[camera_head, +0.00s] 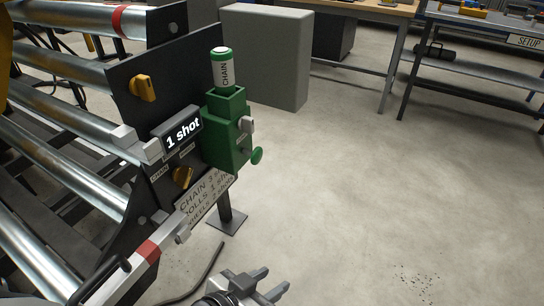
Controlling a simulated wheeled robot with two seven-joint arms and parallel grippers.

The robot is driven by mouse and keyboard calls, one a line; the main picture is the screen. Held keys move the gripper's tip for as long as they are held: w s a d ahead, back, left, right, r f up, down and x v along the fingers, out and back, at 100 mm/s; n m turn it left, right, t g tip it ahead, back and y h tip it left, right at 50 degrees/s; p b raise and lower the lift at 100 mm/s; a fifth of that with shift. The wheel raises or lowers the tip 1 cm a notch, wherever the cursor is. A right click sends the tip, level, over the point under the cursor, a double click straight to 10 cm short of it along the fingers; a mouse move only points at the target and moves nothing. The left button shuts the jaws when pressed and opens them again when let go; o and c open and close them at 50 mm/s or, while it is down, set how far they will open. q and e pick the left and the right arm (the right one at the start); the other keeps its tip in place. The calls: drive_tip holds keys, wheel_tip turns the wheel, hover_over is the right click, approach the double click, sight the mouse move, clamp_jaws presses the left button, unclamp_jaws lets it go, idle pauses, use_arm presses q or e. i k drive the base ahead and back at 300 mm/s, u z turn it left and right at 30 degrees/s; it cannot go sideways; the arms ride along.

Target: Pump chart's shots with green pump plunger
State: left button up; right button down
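The green pump (226,135) is fixed to the dark side plate of the machine. Its green round plunger knob (257,155) sticks out at the lower right. A white cartridge with a green cap, marked CHAIN (222,69), stands upright on top. A sign reading "1 shot" (183,134) is left of the pump. The chart (205,196) below lists CHAIN, ROLLS 1 shot and WHEELS; the CHAIN number is hard to read. My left gripper (275,280) is at the bottom edge, below the plunger and apart from it, fingers spread and empty. My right gripper is out of view.
Metal rollers (60,165) and the dark side plate (150,60) fill the left. A grey cabinet (265,55) and workbenches (480,22) stand behind. The floor at right is clear.

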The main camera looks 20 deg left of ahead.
sight(256, 155)
drive_tip(key=k, duration=0.35)
drive_tip(key=u, duration=1)
drive_tip(key=i, duration=0.5)
